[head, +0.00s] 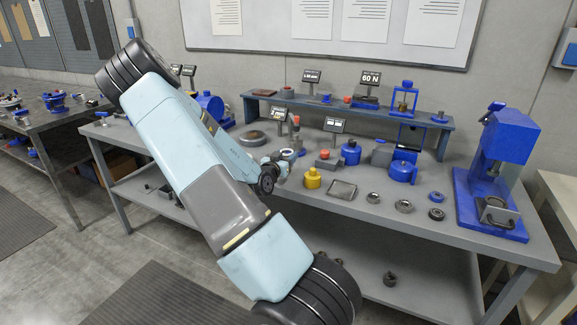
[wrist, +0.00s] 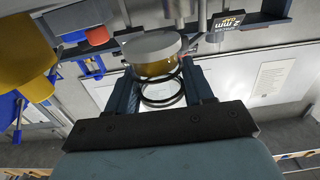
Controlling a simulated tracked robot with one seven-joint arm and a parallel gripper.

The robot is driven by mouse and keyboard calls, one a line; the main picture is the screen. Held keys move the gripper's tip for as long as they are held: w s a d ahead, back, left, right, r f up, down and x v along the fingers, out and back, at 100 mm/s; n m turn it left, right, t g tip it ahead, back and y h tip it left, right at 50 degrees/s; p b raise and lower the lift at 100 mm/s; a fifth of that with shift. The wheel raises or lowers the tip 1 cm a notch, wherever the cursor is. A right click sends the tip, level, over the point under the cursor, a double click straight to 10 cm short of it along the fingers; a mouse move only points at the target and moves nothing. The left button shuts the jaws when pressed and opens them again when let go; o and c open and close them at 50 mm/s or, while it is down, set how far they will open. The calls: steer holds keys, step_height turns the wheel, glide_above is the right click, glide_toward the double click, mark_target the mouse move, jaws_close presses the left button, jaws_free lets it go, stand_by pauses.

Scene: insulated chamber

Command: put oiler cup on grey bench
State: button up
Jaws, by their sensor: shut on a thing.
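In the wrist view my gripper (wrist: 161,76) is shut on a round piece with a flat grey top, a brass-coloured band and dark rings below, which looks like the oiler cup (wrist: 152,46). In the head view my gripper (head: 277,167) is small and partly hidden by my arm. The cup (head: 288,154) shows there only as a small pale round shape at the gripper's end. It is over the grey bench (head: 455,232), a long grey-topped table; whether it touches the top I cannot tell.
A yellow pot (head: 312,179) stands close to my gripper. A flat tray (head: 342,189), several metal rings, blue pots (head: 402,171) and a blue press (head: 503,165) are on the bench. A raised shelf (head: 345,106) runs along its back.

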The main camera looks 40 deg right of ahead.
steer(key=shift+s+d+f, duration=0.15)
steer(key=shift+d+f, duration=0.25)
steer(key=shift+f, duration=1.55)
steer(key=o, duration=1.4)
steer(key=shift+f, duration=0.1)
steer(key=shift+c, duration=0.2)
